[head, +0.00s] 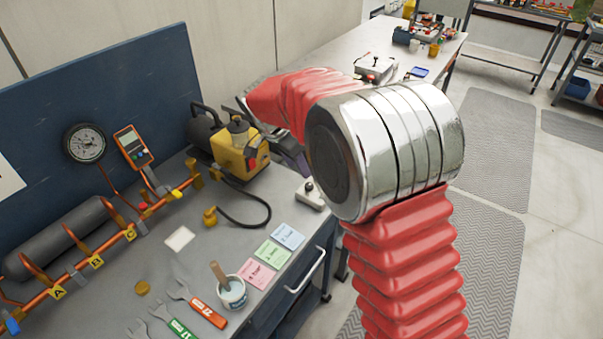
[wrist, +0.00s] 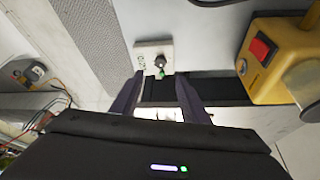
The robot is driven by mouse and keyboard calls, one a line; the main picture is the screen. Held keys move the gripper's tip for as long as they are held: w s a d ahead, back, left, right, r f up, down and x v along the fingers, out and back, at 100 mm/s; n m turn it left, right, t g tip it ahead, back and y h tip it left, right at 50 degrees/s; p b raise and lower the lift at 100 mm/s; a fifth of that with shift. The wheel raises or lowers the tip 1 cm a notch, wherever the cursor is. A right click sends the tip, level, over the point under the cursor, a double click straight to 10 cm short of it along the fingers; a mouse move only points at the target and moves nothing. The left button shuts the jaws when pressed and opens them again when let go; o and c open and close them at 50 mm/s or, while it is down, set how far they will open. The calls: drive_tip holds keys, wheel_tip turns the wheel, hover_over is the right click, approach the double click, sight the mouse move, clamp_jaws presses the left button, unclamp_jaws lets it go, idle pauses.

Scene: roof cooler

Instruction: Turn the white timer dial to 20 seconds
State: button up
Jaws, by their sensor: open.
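A small white timer box (head: 311,195) sits at the right edge of the workbench in the head view, with a dark knob on top. In the wrist view the same box (wrist: 147,50) shows a dark round dial (wrist: 160,61), a green spot beside it and dark markings too small to read. My gripper (wrist: 160,76) is open and empty, its two dark fingers pointing toward the box, with the dial lying between and beyond the tips in the picture. I see no contact. In the head view my arm hides most of the gripper.
A yellow pump (head: 240,150) with a red switch (wrist: 262,47) stands close beside the box. A black hose (head: 262,212) curves across the bench. Coloured cards (head: 272,253), a brush pot (head: 232,293) and wrenches (head: 208,309) lie nearer the front.

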drive_tip(key=shift+v, duration=1.7)
drive_tip(key=shift+f+n, duration=0.1)
drive_tip(key=shift+n, duration=0.2)
drive_tip(key=s+d+f+n+g+y, duration=0.1)
drive_tip(key=s+d+f+n, duration=0.15)
drive_tip(key=s+n, duration=0.6)
drive_tip(key=s+d+r+t, duration=0.1)
drive_tip(key=s+d+r, duration=0.2)
drive_tip(key=s+d, duration=0.2)
drive_tip(key=s+d+r+t+y, duration=0.1)
drive_tip(key=s+d+r, duration=0.3)
drive_tip(key=s, duration=0.7)
drive_tip(key=s+d+r+t+y, duration=0.1)
drive_tip(key=s+d+r, duration=0.3)
drive_tip(key=s+d, duration=0.3)
drive_tip(key=shift+s+d+t, duration=0.25)
drive_tip(key=shift+s+t, duration=0.05)
drive_tip(key=shift+s, duration=0.15)
